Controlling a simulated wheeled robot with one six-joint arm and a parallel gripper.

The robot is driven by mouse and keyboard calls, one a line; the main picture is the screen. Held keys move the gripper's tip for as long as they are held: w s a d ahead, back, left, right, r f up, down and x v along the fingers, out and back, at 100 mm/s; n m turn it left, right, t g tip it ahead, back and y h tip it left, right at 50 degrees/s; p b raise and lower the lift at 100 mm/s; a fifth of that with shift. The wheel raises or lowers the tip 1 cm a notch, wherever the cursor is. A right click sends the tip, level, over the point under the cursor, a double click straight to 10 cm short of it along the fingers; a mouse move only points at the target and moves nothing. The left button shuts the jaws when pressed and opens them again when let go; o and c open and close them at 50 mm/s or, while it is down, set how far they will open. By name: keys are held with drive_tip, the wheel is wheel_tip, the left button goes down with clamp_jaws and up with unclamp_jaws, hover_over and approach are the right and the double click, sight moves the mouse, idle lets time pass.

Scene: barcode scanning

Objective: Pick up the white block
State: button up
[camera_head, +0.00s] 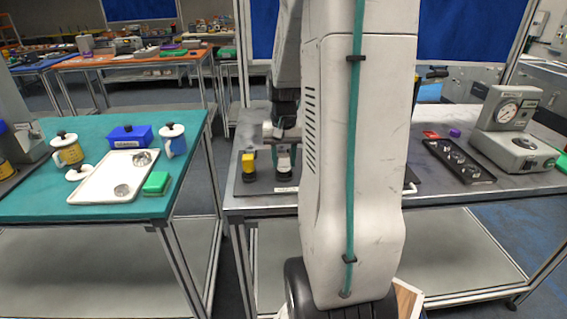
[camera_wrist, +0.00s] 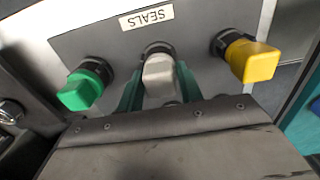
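The white block (camera_wrist: 158,76) stands in a dark round seat on a grey board, between a green block and a yellow block. In the head view the white block (camera_head: 283,160) shows under my wrist. My gripper (camera_wrist: 160,85) has its two teal fingers down on either side of the white block, very close to its sides. I cannot tell whether they press on it. The yellow block (camera_wrist: 253,61) is to the right in the wrist view, and the green block (camera_wrist: 82,90) is to the left. My arm hides the green block in the head view.
A label reading SEALS (camera_wrist: 146,18) is on the board. The yellow block (camera_head: 249,162) stands close beside my gripper. A black tray (camera_head: 460,161) and a gauge device (camera_head: 519,125) are on the right. A teal table (camera_head: 40,208) with a white tray (camera_head: 90,187) is on the left.

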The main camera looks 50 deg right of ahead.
drive_tip(key=shift+r, duration=0.45)
drive_tip(key=r, duration=0.2)
drive_tip(key=shift+s+r, duration=0.35)
drive_tip(key=shift+r, duration=0.05)
drive_tip(key=s+r, duration=0.1)
drive_tip(key=s, duration=1.4)
drive_tip(key=n, duration=0.6)
hover_over(286, 156)
drive_tip(key=shift+w+a+r, duration=0.2)
drive_tip(key=shift+w+r, duration=0.15)
drive_tip(key=shift+r, duration=0.1)
drive_tip(key=shift+d, duration=0.1)
drive_tip(key=shift+f, duration=2.15)
